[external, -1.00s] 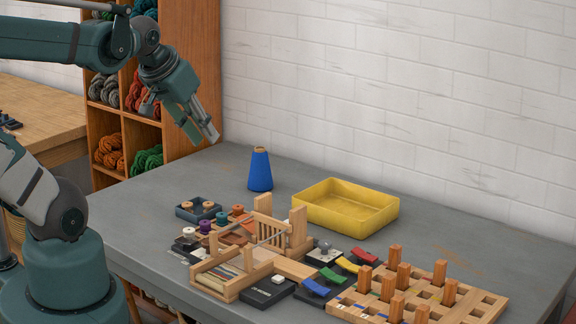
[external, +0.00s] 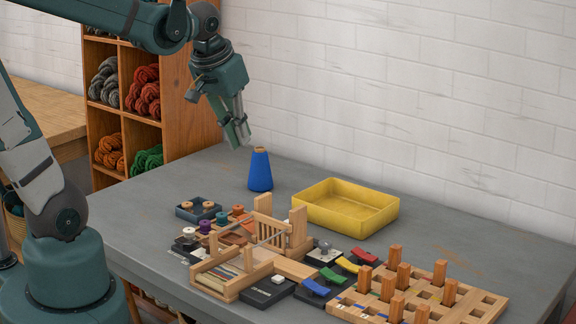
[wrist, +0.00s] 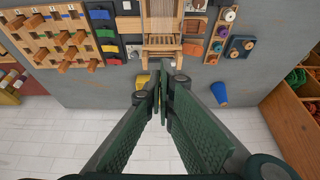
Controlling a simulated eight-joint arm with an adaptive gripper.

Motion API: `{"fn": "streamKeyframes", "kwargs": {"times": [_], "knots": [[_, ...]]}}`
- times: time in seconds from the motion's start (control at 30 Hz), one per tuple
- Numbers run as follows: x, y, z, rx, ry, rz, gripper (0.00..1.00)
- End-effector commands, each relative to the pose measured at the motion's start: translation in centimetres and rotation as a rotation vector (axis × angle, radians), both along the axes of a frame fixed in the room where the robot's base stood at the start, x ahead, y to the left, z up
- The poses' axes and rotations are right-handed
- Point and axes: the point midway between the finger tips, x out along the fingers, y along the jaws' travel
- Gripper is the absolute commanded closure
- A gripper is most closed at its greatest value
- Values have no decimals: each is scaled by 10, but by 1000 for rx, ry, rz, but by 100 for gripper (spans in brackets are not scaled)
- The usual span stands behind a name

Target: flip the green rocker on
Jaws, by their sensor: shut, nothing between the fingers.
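The green rocker (external: 332,276) sits on a dark switch panel on the grey table, between a blue rocker (external: 316,288) and a yellow rocker (external: 347,265), with a red rocker (external: 365,256) behind. In the wrist view the green rocker (wrist: 109,48) is at the upper left, in a column with the others. Its exact tilt is too small to tell. My gripper (external: 239,141) is high above the back left of the table, near the top of the blue cone and well away from the rockers. It is shut and empty; its fingertips (wrist: 161,75) meet in the wrist view.
A blue cone (external: 260,170) stands below my gripper. A yellow tray (external: 346,207) is behind the small wooden loom (external: 228,278). A peg board (external: 452,311) stands right of the rockers. Spools stand left of the loom.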

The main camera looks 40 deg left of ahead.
Motion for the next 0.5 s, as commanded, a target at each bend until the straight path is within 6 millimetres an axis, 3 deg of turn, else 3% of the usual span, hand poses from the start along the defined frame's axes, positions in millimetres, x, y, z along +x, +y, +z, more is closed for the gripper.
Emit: {"fn": "streamKeyframes", "kwargs": {"times": [0.5], "knots": [[33,-38,-18,35,102,1,100]]}}
